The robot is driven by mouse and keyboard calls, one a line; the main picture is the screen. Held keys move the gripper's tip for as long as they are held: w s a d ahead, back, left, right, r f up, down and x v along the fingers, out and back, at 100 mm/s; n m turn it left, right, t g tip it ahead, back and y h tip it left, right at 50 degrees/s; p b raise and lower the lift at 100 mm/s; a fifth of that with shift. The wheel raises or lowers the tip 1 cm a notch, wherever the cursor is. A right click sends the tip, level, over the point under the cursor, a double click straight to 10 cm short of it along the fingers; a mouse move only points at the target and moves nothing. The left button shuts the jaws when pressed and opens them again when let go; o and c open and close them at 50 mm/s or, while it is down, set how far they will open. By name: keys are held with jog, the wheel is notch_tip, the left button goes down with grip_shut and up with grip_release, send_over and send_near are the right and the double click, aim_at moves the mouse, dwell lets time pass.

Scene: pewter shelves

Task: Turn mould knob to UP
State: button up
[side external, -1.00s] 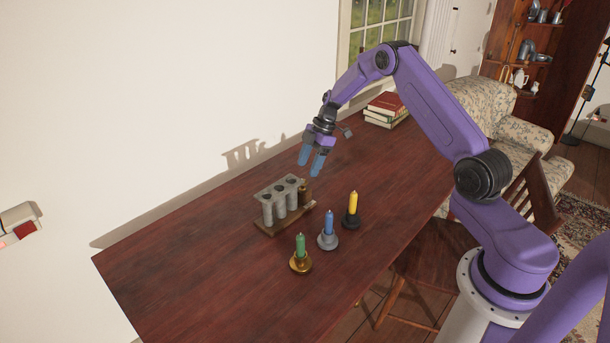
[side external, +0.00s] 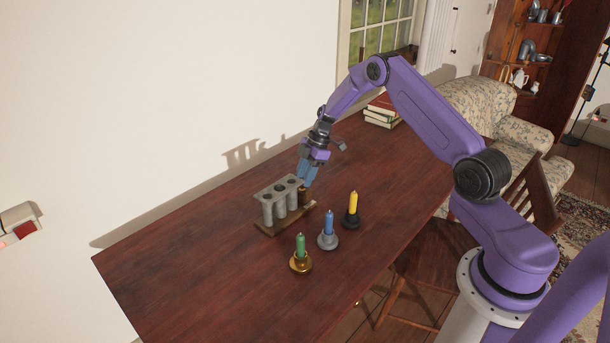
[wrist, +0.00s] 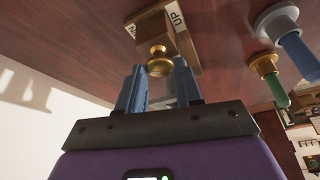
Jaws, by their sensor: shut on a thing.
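The grey candle mould (side external: 281,190) with several tubes stands on a wooden base (side external: 268,230) on the table. At its right end is a brown block, with a brass knob (wrist: 158,60) on it in the wrist view. Pale labels lie beside the block there; one reads UP (wrist: 177,19), and the other is partly hidden and ends in N. My gripper (side external: 306,182) is down at that end of the mould, its blue fingers shut on the knob. In the wrist view the fingers (wrist: 158,78) stand on either side of it. The knob's exact turn is hard to tell.
Green (side external: 300,246), blue (side external: 329,225) and yellow (side external: 353,204) candles stand in holders in front of the mould. Books (side external: 383,108) are stacked at the far end of the table. The table's left part is clear.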

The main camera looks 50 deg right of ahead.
jog(key=shift+m, duration=0.7)
jog(key=o, duration=1)
jog(key=shift+o, duration=0.2)
jog(key=shift+r, duration=0.1)
jog(key=v, duration=1.7)
jog(key=shift+s+r, duration=0.2)
jog(key=shift+s, duration=0.25)
jog(key=shift+a, duration=0.15)
